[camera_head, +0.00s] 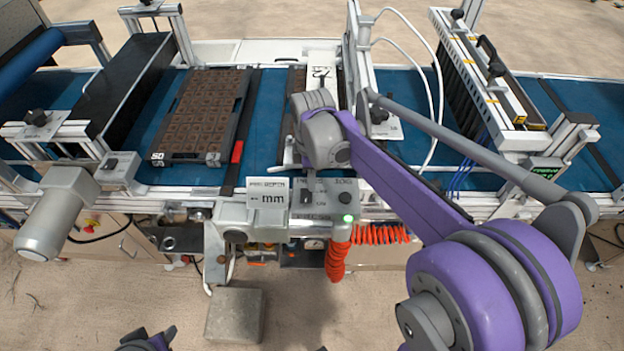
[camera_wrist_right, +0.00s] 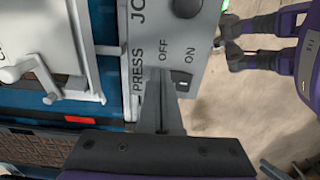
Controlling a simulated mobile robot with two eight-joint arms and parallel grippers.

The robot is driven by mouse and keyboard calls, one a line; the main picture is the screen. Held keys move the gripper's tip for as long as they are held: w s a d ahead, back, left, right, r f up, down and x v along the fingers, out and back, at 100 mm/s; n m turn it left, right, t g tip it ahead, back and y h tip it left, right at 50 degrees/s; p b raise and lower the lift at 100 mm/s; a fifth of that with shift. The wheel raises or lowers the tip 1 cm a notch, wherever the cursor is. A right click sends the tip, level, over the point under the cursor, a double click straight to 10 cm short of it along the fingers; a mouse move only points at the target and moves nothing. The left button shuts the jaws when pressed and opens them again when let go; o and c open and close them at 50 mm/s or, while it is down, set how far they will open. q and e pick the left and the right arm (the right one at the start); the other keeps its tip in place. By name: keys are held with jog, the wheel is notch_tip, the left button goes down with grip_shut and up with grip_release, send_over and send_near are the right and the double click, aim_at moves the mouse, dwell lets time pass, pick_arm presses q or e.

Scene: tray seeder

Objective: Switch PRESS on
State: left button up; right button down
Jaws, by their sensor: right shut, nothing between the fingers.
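The grey control panel (camera_head: 330,196) sits on the front rail of the machine. In the right wrist view the panel (camera_wrist_right: 200,52) reads JOG, PRESS, OFF and ON, with a dark round knob (camera_wrist_right: 186,7) by JOG. My right gripper (camera_head: 307,188) is shut and empty, pointing down at the panel. My left gripper (camera_head: 148,341) is open at the bottom edge, away from the panel.
A green lamp (camera_head: 348,218) glows at the panel's lower right corner. A brown-filled seed tray (camera_head: 165,157) lies on the blue belt (camera_head: 268,118).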

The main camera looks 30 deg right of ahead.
jog(key=shift+w+f+g, duration=0.1)
jog(key=shift+f+g, duration=0.2)
jog(key=shift+s+a+r, duration=0.1)
jog(key=shift+s+r, duration=0.05)
jog(key=shift+s, duration=0.1)
jog(key=shift+s+a+r, duration=0.25)
jog(key=shift+s, duration=0.2)
jog(key=shift+w, duration=0.1)
